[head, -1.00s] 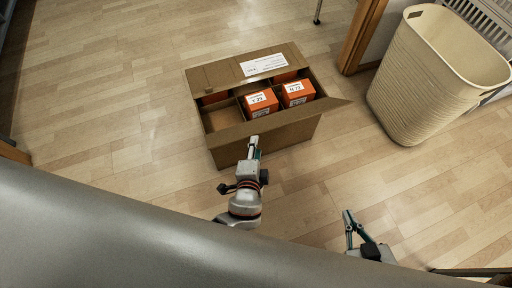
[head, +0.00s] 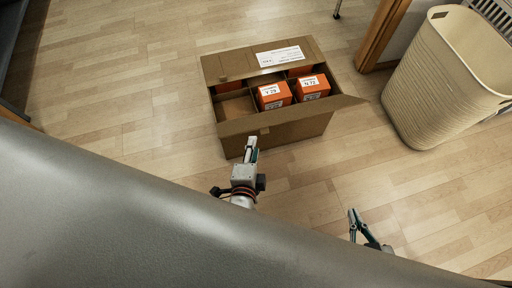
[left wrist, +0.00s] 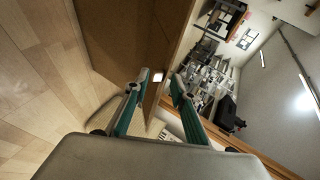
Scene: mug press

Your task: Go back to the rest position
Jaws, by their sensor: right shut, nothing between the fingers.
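My left gripper (head: 251,143) is just in front of the cardboard box (head: 283,133) in the head view, overlapping the lower part of its front wall. Whether the gripper touches the box cannot be told. My right gripper (head: 356,217) is low in the head view, right of the left one, shut and empty. Its lower part is hidden by a large grey surface.
The box stands open on the wooden floor, with orange cartons (head: 274,96) in its compartments and a flap sticking out right. A tall cream basket (head: 440,85) stands at the right near a wooden post (head: 383,35). Floor left of the box is clear.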

